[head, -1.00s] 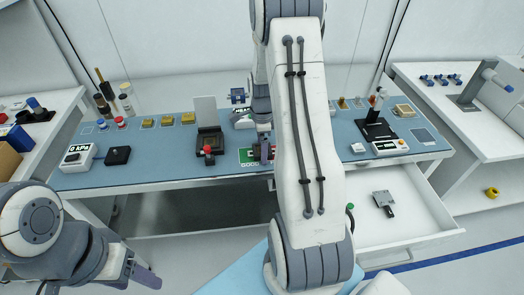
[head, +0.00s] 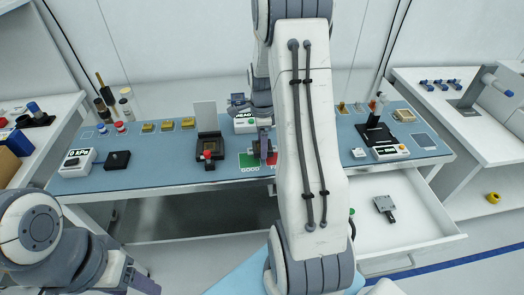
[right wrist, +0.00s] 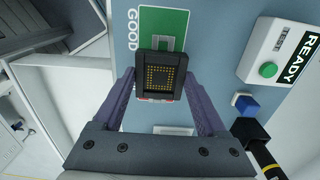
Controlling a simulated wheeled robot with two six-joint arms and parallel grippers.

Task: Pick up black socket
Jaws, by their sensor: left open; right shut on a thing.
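The black socket (right wrist: 163,73), a square black block with a grid of gold contacts, is between the fingers of my right gripper (right wrist: 160,84) in the right wrist view. The gripper is shut on it, with a finger on each side. Its height above the table is hard to judge. It overlaps the lower part of a green GOOD area (right wrist: 178,22). In the head view my right gripper (head: 263,150) is in front of the GOOD area (head: 248,160), and the socket is not clearly visible. My left gripper (head: 143,283) is open and empty at the lower left, below the table.
A READY box (right wrist: 275,55) stands beside the GOOD area, with a blue block (right wrist: 245,103) near it. A black fixture (head: 210,148) with a raised lid and red knob stands left of my right gripper. A drawer (head: 425,222) is open below the table's right side.

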